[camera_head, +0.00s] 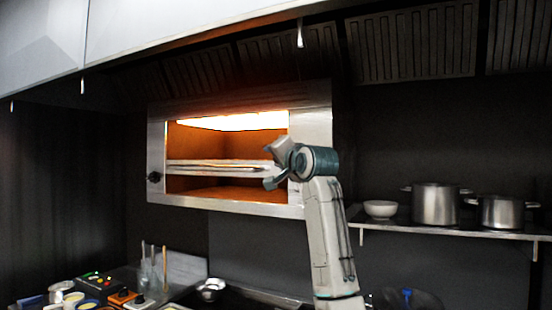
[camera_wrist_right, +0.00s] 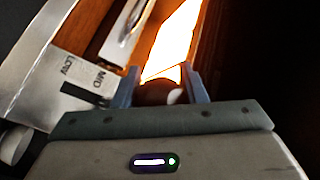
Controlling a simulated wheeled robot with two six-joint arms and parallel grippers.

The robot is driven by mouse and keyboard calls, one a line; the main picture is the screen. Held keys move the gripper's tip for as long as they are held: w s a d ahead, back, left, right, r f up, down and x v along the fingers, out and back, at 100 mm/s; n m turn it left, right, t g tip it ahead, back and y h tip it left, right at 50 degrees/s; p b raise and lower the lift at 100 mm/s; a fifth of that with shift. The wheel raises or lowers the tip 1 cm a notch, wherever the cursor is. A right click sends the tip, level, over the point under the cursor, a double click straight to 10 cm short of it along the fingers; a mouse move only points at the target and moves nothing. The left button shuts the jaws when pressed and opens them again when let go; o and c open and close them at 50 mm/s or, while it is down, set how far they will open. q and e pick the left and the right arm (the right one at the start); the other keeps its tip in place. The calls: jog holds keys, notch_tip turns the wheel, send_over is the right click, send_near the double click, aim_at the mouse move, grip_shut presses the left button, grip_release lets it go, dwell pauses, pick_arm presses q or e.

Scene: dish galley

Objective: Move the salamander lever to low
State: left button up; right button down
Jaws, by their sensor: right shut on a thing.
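The salamander (camera_head: 312,128) is a steel wall unit with a glowing orange inside and a rack. My right gripper (camera_head: 272,165) is at the right part of its front and hides the lever in the head view. In the right wrist view my right gripper (camera_wrist_right: 162,90) is shut on the dark round lever knob (camera_wrist_right: 155,93). A steel plate (camera_wrist_right: 45,75) beside it carries the words LOW and MID. The knob is on the MID side, past that word and away from LOW. Any further label is hidden. My left gripper is not in view.
A shelf (camera_head: 450,231) at the right holds a white bowl (camera_head: 380,209) and two steel pots (camera_head: 435,204). Below left is a counter with small containers, bottles and a control box (camera_head: 95,280). A hood (camera_head: 200,20) hangs above.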

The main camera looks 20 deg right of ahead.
notch_tip(320, 180, down, 13)
jog(key=n+t+y+b, duration=0.1)
jog(key=n+t+b, duration=0.1)
jog(key=b, duration=0.6)
jog(key=shift+w+d+n, duration=0.2)
jog(key=shift+d+n, duration=0.1)
jog(key=shift+n, duration=0.5)
jog(key=shift+r, duration=0.1)
jog(key=c, duration=1.2)
grip_release()
jog(key=o, duration=0.3)
jog(key=shift+d, duration=0.25)
